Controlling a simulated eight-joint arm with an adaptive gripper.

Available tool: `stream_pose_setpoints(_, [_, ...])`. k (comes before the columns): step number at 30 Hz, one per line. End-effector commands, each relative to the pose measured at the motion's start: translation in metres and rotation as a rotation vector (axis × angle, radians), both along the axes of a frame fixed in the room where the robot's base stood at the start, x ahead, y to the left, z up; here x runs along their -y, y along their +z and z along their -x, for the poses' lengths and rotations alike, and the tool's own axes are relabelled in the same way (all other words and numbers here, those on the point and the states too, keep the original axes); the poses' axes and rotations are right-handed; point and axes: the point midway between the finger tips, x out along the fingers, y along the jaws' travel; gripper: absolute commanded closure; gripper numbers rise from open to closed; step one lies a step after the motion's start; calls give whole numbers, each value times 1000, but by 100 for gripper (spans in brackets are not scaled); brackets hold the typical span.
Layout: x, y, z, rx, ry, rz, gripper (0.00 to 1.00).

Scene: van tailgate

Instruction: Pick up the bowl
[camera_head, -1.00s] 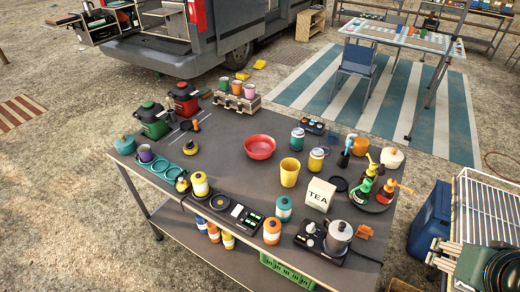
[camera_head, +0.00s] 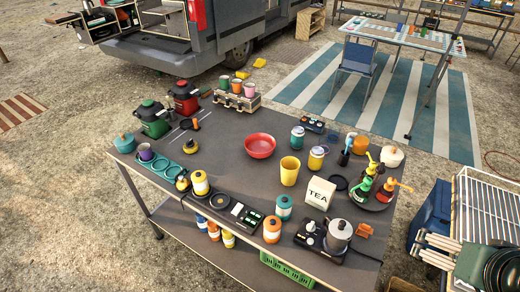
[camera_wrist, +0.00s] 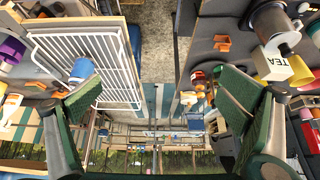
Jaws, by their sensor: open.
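The red bowl (camera_head: 260,148) sits upright on the dark tabletop (camera_head: 228,170), near its middle, in the head view. Nothing is between the fingers. It is away from the bowl, and the wrist view looks past a white wire rack and the table's edge.
A yellow cup (camera_head: 289,171), a jar (camera_head: 297,137) and the TEA box (camera_head: 319,193) stand right of the bowl. Red (camera_head: 185,97) and green (camera_head: 154,119) pots stand at the back left. Bottles crowd the right end. Tabletop left of the bowl is mostly clear.

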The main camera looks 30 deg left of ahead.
Motion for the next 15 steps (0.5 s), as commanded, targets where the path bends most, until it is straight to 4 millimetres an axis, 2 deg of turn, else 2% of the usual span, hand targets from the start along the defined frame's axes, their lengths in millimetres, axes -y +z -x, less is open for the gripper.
stream_pose_setpoints(8, [-2, 3, -2, -3, 9, 3, 3])
stream_pose_setpoints(15, [-13, 18, -19, -22, 61, 21, 3])
